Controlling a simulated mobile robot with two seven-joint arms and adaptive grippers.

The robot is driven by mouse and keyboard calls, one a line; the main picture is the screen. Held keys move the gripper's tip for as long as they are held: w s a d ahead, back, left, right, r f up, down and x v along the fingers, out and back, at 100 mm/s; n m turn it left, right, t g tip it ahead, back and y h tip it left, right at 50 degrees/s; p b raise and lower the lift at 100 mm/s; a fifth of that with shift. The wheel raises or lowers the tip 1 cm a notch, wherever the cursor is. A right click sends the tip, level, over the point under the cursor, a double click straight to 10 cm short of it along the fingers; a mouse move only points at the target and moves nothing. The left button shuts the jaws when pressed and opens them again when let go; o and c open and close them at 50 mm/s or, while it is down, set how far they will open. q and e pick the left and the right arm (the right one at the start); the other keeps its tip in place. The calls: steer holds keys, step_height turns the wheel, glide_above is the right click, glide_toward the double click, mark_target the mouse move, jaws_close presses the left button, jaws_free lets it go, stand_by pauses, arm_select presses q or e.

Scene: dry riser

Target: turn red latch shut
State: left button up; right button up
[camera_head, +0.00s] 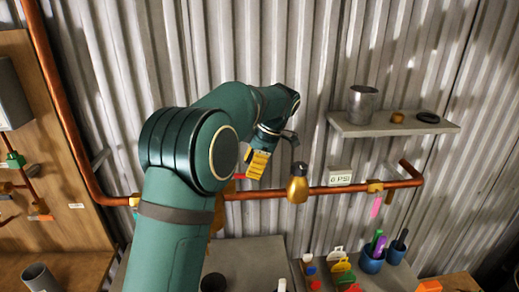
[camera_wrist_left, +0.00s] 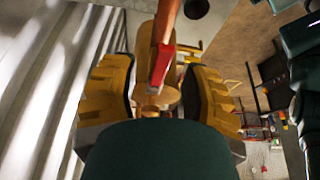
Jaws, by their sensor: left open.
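The red latch (camera_wrist_left: 162,65) shows in the left wrist view as a flat red handle beside a brass valve body on the copper pipe (camera_wrist_left: 168,18). My left gripper (camera_wrist_left: 157,80) is open, with one yellow finger on each side of the latch. I cannot tell whether either finger touches it. In the head view the left gripper (camera_head: 257,163) is just above the copper pipe (camera_head: 335,190). A small bit of red (camera_head: 240,176) shows beside it; most of the latch is hidden by my arm. My right gripper is not in view.
A gold bottle-shaped fitting (camera_head: 298,185) is on the pipe right of the gripper, near a "0 PSI" label (camera_head: 340,177). A shelf (camera_head: 375,129) with a metal cup (camera_head: 362,104) is above right. Blue cups (camera_head: 372,261) and coloured tags (camera_head: 342,270) stand below.

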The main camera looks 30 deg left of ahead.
arm_select(q)
steer(key=v, duration=1)
steer(key=shift+r, duration=0.25)
